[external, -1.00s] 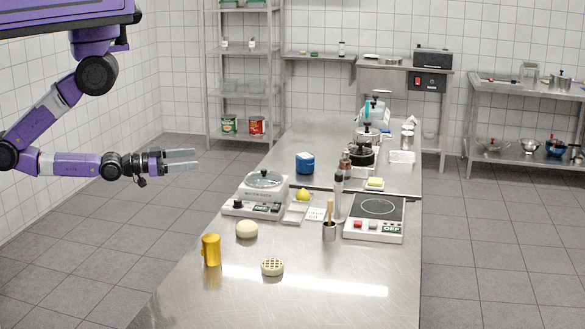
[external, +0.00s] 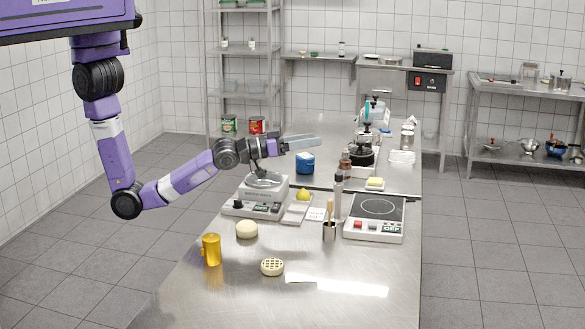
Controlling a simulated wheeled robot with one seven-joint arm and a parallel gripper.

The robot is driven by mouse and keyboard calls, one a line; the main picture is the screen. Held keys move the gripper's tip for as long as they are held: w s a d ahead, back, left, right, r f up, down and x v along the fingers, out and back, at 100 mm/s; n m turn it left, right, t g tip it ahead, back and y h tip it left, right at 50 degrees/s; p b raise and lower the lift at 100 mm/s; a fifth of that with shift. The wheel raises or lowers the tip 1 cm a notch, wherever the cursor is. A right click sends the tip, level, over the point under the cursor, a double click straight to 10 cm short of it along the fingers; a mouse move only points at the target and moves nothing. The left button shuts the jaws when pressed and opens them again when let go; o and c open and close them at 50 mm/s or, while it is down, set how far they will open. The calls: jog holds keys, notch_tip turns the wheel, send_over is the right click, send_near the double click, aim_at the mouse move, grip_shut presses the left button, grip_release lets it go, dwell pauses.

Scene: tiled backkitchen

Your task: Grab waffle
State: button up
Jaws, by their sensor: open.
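The waffle (external: 272,267) is a small round cream-yellow piece with a grid of dents. It lies flat on the near part of the steel table (external: 330,262). My gripper (external: 318,144) is open and empty. It is raised above the table's middle, farther back than the waffle and well apart from it. Its fingers point to the right, and in the picture they overlap the space just above the blue container.
A yellow shaker (external: 211,250) and a pale dough ball (external: 246,229) stand left of the waffle. Behind are a scale (external: 259,197), a utensil cup (external: 329,231), a tall pepper mill (external: 338,197) and a hot plate (external: 376,217). Table right of the waffle is clear.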

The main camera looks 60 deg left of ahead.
jog(key=w+d+r+n+g+y, duration=0.1)
jog(key=w+d+n, duration=0.15)
jog(key=d, duration=0.35)
jog(key=s+d+f+n+g+y, duration=0.1)
jog(key=s+d+n+g, duration=0.15)
jog(key=d, duration=0.35)
jog(key=s+d+f+n+g, duration=0.2)
jog(key=d+n, duration=0.2)
jog(key=d, duration=0.2)
jog(key=n+g+y, duration=0.5)
jog(key=n+g, duration=0.6)
jog(key=g, duration=0.2)
send_over(273, 264)
jog(key=shift+t, duration=0.25)
jog(key=f, duration=1)
jog(key=shift+s+a+b, duration=0.2)
jog(key=shift+a+b, duration=0.15)
jog(key=shift+b, duration=0.05)
jog(key=shift+w+d+f+p, duration=0.15)
jog(key=shift+f+p, duration=0.3)
jog(key=shift+f, duration=1.5)
jog(key=shift+d+f+p, duration=0.2)
jog(key=shift+f+p, duration=0.25)
jog(key=shift+f, duration=1.45)
jog(key=shift+c, duration=0.3)
jog(key=c, duration=1.4)
